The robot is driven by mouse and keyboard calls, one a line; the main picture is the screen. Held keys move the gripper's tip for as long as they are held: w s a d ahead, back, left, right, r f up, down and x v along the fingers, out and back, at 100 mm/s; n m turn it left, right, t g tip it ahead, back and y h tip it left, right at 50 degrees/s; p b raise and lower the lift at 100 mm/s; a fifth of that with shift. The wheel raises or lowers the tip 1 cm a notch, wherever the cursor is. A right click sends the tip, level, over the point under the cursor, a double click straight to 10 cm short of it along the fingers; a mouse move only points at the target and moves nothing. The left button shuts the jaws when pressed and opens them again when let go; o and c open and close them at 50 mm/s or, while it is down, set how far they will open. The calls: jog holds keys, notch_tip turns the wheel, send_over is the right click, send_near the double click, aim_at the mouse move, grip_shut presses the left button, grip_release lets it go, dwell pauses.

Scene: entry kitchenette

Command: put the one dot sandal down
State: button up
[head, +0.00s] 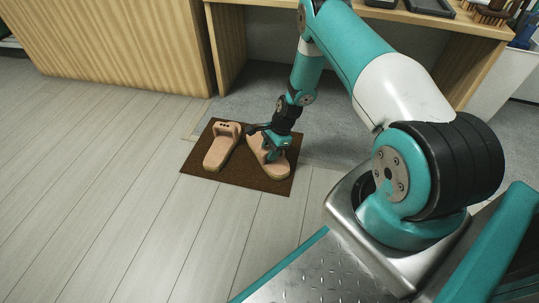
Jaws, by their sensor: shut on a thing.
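A pair of tan sandals rests over a dark brown mat (237,188) on the floor. The left sandal (219,150) lies on the mat with its strap toward the back; several dark dots show on the strap. My gripper (268,150) is shut on the right sandal (279,170) from above, at its strap end. The gripper hides the top of that strap, so its dots cannot be counted. The right sandal is beside the left one, with a narrow gap between them. Whether its sole touches the mat I cannot tell.
A grey carpet (340,126) lies behind the mat, under a wooden desk (440,22). A wooden cabinet (120,45) stands at the back left. Items including a dark tray (430,7) sit on the desk. The plank floor (90,190) to the left is clear.

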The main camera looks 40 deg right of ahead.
jog(key=shift+r, duration=0.1)
jog(key=shift+f, duration=0.25)
jog(key=o, duration=1)
jog(key=shift+r, duration=0.1)
